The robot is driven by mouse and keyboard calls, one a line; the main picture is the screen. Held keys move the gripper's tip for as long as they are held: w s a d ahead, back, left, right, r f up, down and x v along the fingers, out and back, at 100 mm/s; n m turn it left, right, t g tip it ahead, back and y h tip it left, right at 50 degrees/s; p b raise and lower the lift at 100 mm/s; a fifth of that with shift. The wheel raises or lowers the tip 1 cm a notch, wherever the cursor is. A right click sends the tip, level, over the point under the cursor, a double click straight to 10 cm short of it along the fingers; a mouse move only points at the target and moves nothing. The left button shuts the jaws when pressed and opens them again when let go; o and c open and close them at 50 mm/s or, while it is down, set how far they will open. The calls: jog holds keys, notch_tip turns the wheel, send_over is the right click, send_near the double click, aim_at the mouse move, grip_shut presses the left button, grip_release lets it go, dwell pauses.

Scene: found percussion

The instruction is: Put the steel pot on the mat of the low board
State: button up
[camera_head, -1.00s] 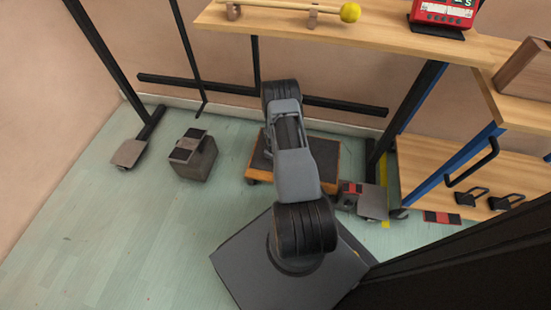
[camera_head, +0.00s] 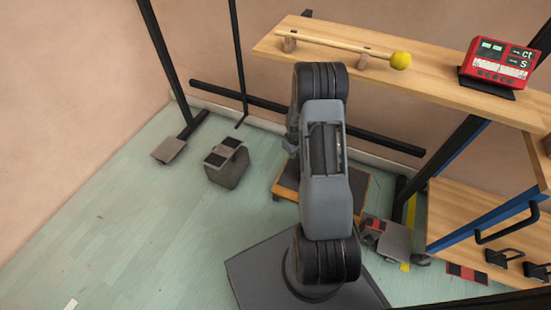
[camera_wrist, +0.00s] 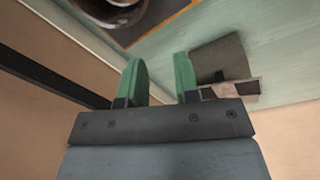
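The low board (camera_head: 283,194) has a wooden edge and a dark mat. It lies on the floor behind my arm, which hides most of it in the head view. In the wrist view, a corner of its dark mat (camera_wrist: 160,11) shows at the top. A dark, shiny round thing, apparently the steel pot (camera_wrist: 115,14), shows over that mat, cut off by the picture's top edge. I cannot tell whether it rests there. My gripper (camera_wrist: 160,77) has green fingers spread apart with nothing between them, and the pot is outside them.
A grey block with black pads (camera_head: 227,163) stands left of the board. A stand foot (camera_head: 169,150) is farther left. A wooden shelf with a yellow-headed mallet (camera_head: 400,61) and a red display box (camera_head: 497,68) is above.

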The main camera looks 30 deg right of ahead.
jog(key=s+a+r+m+t, duration=0.1)
jog(key=s+a+r, duration=0.1)
jog(key=a+r, duration=0.6)
jog(key=s+a+r, duration=0.2)
jog(key=a+r, duration=0.1)
jog(key=r, duration=0.9)
jog(key=s+a+r, duration=0.4)
jog(key=s, duration=0.2)
jog(key=s+a+r+m+t, duration=0.1)
jog(key=s+a+r, duration=0.2)
jog(key=s, duration=0.3)
jog(key=shift+s+a+r+y, duration=0.35)
jog(key=shift+a+r+y, duration=0.05)
jog(key=shift+a, duration=0.3)
